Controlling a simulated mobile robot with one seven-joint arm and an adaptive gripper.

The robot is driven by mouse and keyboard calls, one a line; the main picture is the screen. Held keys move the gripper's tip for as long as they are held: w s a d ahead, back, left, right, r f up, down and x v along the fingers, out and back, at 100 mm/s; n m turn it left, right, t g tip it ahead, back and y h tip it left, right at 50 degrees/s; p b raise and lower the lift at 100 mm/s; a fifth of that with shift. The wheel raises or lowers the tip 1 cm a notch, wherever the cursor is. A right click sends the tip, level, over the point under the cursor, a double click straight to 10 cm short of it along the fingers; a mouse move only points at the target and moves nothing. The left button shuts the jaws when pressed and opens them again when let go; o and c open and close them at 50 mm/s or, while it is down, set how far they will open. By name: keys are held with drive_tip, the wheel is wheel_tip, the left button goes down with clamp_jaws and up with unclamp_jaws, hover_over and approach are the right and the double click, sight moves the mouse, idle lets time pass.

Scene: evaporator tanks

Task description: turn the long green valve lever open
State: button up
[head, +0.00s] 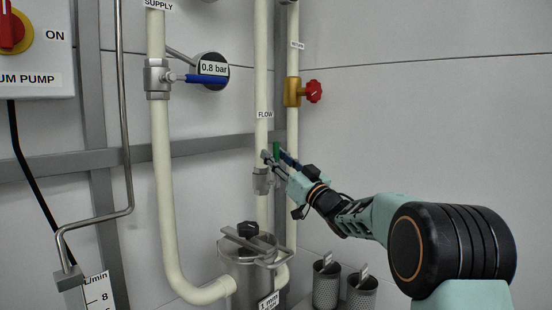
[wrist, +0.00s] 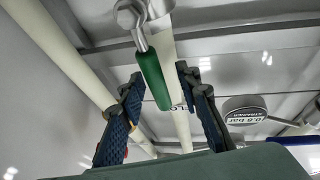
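The green lever (head: 277,150) shows in the head view as a short upright green piece at the FLOW pipe, just above the grey valve body (head: 262,182). In the wrist view the green grip (wrist: 154,82) hangs from a metal shank with a ring-like end (wrist: 130,14). My gripper (head: 276,160) is at the lever, reaching in from the right. In the wrist view my gripper (wrist: 160,88) is open, with one blue-padded finger on each side of the green grip. Gaps show between the grip and both fingers. In the head view the fingers hide part of the lever.
A blue-handled valve (head: 158,78) is on the SUPPLY pipe at left, beside a 0.8 bar gauge (head: 212,70). A red-knobbed brass valve (head: 293,92) is on the RETURN pipe. A metal strainer housing (head: 248,262) stands below. The wall at right is clear.

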drive_tip(key=v, duration=1.2)
